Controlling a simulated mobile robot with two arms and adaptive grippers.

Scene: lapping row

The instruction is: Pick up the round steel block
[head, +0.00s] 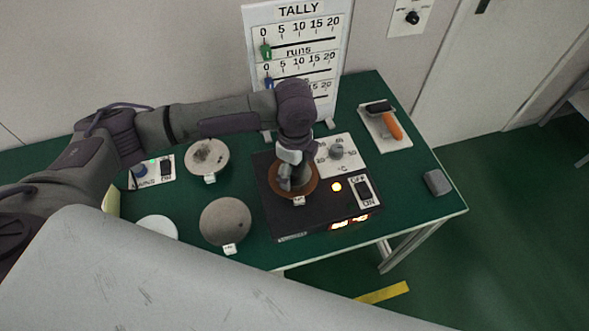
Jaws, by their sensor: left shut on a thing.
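My left gripper (289,180) points down over a brown round plate (308,187) on the black heater box (325,211). It is shut on a small grey piece, which I take to be the round steel block. The fingers hide most of it, so its shape does not show, and I cannot tell whether it touches the plate. My right gripper is not in view.
A grey round plate (226,222) and a pale one (203,158) with lumps on it lie left of the heater. A dial panel (350,160), an orange-handled brush (392,126), a grey block (437,182) and the tally board (335,40) are nearby.

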